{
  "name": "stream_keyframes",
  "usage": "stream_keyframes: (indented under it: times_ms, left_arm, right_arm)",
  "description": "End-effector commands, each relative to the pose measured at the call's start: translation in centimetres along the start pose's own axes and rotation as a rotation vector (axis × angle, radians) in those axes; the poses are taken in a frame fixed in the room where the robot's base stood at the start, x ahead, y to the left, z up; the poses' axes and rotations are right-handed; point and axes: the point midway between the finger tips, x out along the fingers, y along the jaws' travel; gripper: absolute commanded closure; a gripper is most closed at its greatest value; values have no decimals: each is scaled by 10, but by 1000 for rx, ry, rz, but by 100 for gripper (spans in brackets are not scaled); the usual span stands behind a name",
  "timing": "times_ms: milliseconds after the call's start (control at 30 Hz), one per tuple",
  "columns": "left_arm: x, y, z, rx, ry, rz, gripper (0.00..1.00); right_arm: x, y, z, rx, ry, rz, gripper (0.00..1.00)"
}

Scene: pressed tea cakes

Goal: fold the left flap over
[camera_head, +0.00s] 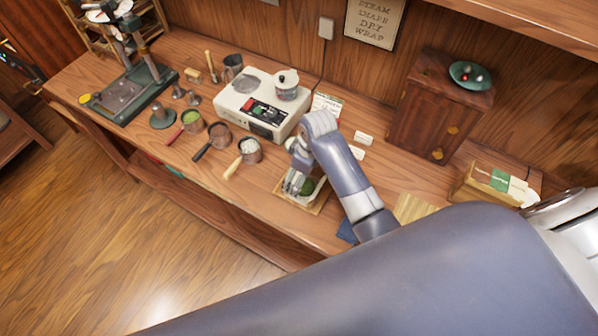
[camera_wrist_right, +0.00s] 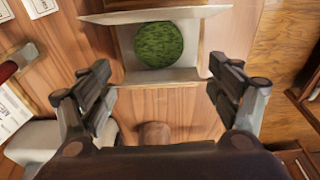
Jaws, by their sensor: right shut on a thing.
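The green tea cake (camera_head: 307,187) lies on pale wrapping paper in a shallow wooden tray (camera_head: 315,209) at the front of the bench. In the right wrist view the round cake (camera_wrist_right: 158,44) sits on the paper (camera_wrist_right: 160,77), with a raised flap (camera_wrist_right: 155,14) along its far side. My right gripper (camera_head: 295,183) is over the left part of the tray. The exact contact is hard to see. My left gripper is not in view.
Handled cups (camera_head: 250,152) stand left of the tray. Behind are a white appliance (camera_head: 262,108) and a lidded pot (camera_head: 286,87). A wooden cabinet (camera_head: 430,115) stands at the back right, a box with wrapped goods (camera_head: 490,182) at the right. A metal press (camera_head: 128,85) is far left.

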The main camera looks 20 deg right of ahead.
Motion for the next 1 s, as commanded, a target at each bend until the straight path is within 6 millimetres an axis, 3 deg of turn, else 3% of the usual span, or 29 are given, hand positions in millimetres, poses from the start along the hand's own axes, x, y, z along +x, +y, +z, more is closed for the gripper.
stream_keyframes:
  times_ms: [400, 800, 833, 900, 1000]
  left_arm:
    - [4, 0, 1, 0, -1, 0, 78]
    - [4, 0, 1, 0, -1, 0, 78]
    - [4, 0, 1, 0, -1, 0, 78]
    - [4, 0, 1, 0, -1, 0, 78]
    - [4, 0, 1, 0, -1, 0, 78]
  right_arm:
    - [10, -1, 16, 0, 297, -2, 41]
    - [10, -1, 16, 0, 326, -2, 41]
    - [10, -1, 16, 0, 326, -2, 15]
    - [10, -1, 16, 0, 326, -2, 0]
    - [9, -1, 15, 0, 327, -1, 0]
